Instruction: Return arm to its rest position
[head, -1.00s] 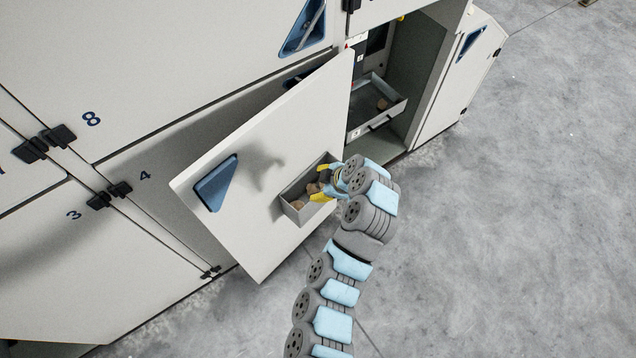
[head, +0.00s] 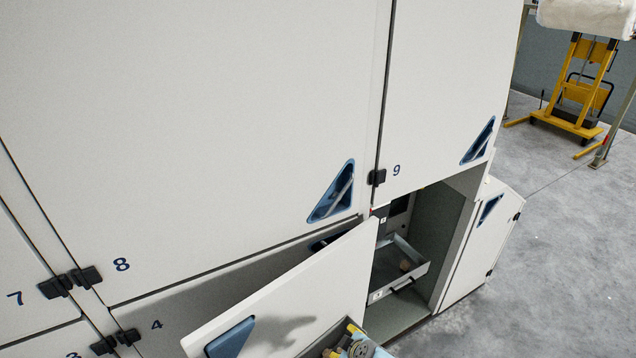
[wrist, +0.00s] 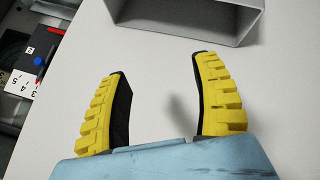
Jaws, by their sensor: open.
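My gripper (wrist: 160,105) shows in the wrist view with its two yellow ribbed fingers spread wide and nothing between them. Ahead of it is a pale, flat panel surface. In the head view only a part of my gripper (head: 350,345) shows at the bottom edge, in front of the open cabinet door (head: 290,300). The rest of my arm is out of the head view.
A grey bin (wrist: 185,18) is fixed to the panel near the fingertips. Behind the open door, a pulled-out drawer (head: 402,268) holds a brownish lump. Grey floor (head: 560,270) lies clear at right. A yellow trolley (head: 580,90) stands far back.

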